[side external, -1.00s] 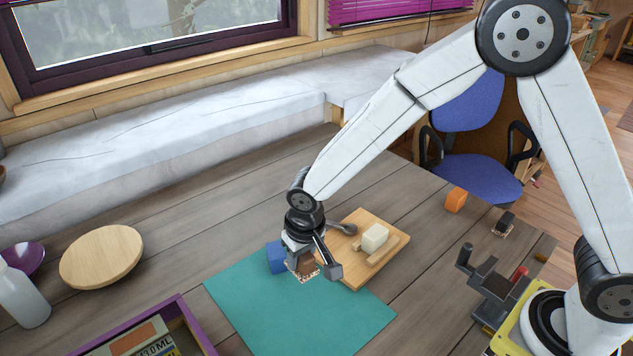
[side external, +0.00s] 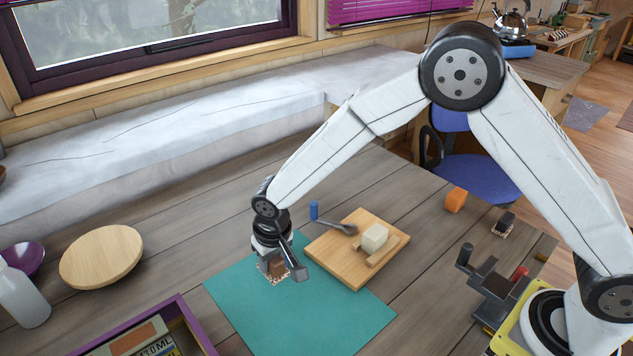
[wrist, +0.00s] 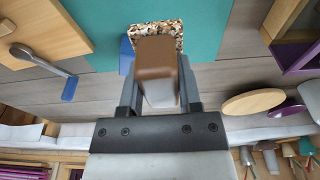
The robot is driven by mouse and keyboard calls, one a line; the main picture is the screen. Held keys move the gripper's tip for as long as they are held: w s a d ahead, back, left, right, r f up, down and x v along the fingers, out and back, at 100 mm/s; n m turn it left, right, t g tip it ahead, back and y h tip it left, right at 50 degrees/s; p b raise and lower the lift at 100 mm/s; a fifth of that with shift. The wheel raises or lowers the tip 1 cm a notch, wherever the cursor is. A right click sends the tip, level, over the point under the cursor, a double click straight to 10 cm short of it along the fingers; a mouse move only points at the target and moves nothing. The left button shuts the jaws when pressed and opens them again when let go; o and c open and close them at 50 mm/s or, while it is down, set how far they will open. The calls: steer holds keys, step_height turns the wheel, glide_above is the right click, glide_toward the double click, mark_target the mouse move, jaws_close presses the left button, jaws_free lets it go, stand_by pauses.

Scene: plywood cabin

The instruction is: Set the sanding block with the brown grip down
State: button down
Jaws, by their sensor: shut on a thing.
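The sanding block with the brown grip (side external: 277,267) is held in my gripper (side external: 280,262), which is shut on the grip. In the wrist view, the brown grip (wrist: 155,58) sits between the fingers of my gripper (wrist: 157,80), with the speckled base (wrist: 168,30) beyond it. The block is over the back left part of the teal mat (side external: 300,312). I cannot tell whether its base touches the mat. A second sanding block with a dark grip (side external: 505,224) stands at the table's right side.
An orange block (side external: 456,200), round wooden plate (side external: 101,256) and purple-edged box (side external: 190,325) stand around. The mat's front is clear.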

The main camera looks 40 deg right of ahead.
glide_above(248, 285)
steer(key=shift+s+d+f, duration=0.1)
steer(key=shift+s+f, duration=0.05)
steer(key=shift+f, duration=1)
steer(key=shift+s+f, duration=0.15)
steer(key=shift+f, duration=0.95)
steer(key=shift+s+d+f, duration=0.1)
steer(key=shift+s+f, duration=0.05)
steer(key=shift+f, duration=1)
steer(key=shift+w+a+f, duration=0.1)
steer(key=shift+f, duration=0.05)
steer(key=shift+w+f, duration=0.15)
steer(key=shift+f, duration=1.5)
steer(key=shift+f, duration=0.15)
steer(key=shift+c, duration=1.4)
jaws_free()
